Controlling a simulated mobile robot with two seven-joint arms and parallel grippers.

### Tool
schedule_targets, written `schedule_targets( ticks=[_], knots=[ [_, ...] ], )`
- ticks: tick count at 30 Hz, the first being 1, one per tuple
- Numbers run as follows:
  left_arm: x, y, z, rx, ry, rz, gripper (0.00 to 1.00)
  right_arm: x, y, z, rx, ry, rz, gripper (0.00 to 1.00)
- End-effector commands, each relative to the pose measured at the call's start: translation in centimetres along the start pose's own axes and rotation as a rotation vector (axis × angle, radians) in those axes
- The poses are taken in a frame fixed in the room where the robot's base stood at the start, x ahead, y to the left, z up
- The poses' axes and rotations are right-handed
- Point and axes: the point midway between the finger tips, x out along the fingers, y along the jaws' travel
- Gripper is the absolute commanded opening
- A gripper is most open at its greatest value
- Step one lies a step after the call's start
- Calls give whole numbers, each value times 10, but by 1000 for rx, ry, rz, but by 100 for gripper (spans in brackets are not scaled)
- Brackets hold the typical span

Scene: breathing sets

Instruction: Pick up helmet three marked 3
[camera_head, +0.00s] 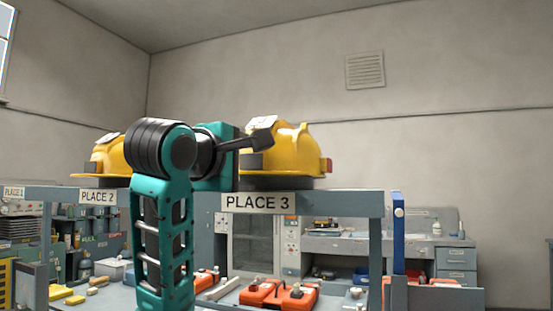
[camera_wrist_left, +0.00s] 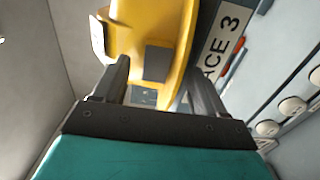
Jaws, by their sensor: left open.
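A yellow helmet (camera_head: 297,150) sits on the shelf above the sign PLACE 3 (camera_head: 258,202). A white tag is on its top and a dark patch on its side; I cannot read a number on it. My left gripper (camera_head: 262,141) is in front of the helmet's left part and hides some of it. In the left wrist view my gripper (camera_wrist_left: 157,66) is open, with the yellow helmet (camera_wrist_left: 150,25) just beyond and between its fingers. I cannot tell whether they touch. My right gripper is not in view.
Another yellow helmet (camera_head: 108,158) sits at left above the sign PLACE 2 (camera_head: 98,197), partly behind my arm. Orange-red cases (camera_head: 280,294) lie on the lower surface. A grey desk (camera_head: 400,242) stands behind. A blue post (camera_head: 398,235) rises right of the shelf.

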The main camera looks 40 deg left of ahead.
Motion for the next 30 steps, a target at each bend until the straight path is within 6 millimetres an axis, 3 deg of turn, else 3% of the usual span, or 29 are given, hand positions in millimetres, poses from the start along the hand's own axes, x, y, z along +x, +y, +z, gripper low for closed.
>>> schedule_targets(
  ticks=[3,11,30],
  knots=[
    [10,0,0,0,0,-1,72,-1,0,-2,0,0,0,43],
    [11,0,0,-1,0,1,70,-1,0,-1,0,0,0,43],
    [11,0,0,-1,0,2,9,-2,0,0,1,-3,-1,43]
  ],
)
